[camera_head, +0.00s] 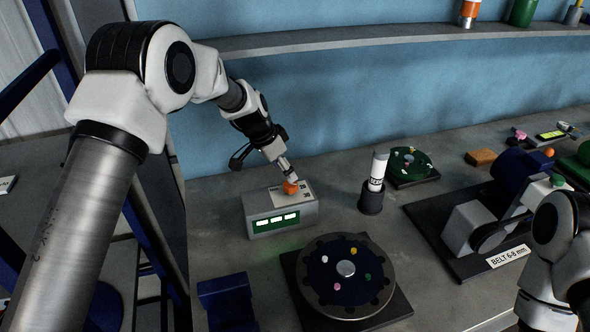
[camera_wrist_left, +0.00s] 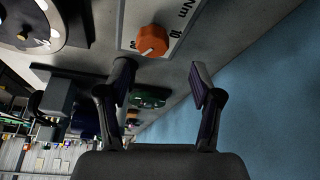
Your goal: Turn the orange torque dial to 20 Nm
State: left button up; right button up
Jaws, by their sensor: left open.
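The orange torque dial (camera_head: 290,187) sits on top of a grey box (camera_head: 283,222) with lit green display windows. In the left wrist view the dial (camera_wrist_left: 152,40) is round, with a pale pointer mark toward its lower edge, beside a white scale plate (camera_wrist_left: 185,22) reading "Nm" and "10"; another number by the dial is partly hidden. My left gripper (camera_head: 283,164) is just above the dial, pointing down. In the left wrist view its fingers (camera_wrist_left: 162,72) are apart and empty, with the dial beyond and above the fingertips in the picture. My right gripper is out of view.
A round dark turntable (camera_head: 345,300) with coloured pegs stands in front of the box. A white marker-like cylinder in a dark holder (camera_head: 371,200) and a green disc (camera_head: 412,163) are to the right. A belt unit (camera_head: 480,235) stands further right. A blue wall and shelf (camera_head: 350,40) are behind.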

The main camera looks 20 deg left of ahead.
aim_at(288, 185)
pick_arm(q)
jog(key=shift+s+d+f+p, duration=0.3)
jog(key=shift+s+f, duration=0.05)
jog(key=shift+s, duration=0.15)
jog(key=shift+s+d+f+p, duration=0.25)
jog(key=shift+s+f+p, duration=0.1)
jog(key=shift+s, duration=0.15)
jog(key=f, duration=0.1)
jog(key=w+f, duration=0.2)
jog(key=shift+w+d+f, duration=0.2)
jog(key=shift+w+f, duration=0.05)
jog(key=shift+f, duration=0.05)
jog(key=shift+w+f, duration=0.1)
jog(key=shift+w, duration=0.1)
jog(key=shift+s, duration=0.15)
jog(key=shift+c, duration=0.2)
jog(key=shift+s+r, duration=0.3)
jog(key=shift+r, duration=0.05)
jog(key=c, duration=0.6)
jog(key=shift+s+r, duration=0.1)
jog(key=shift+s, duration=0.05)
jog(key=c, duration=0.5)
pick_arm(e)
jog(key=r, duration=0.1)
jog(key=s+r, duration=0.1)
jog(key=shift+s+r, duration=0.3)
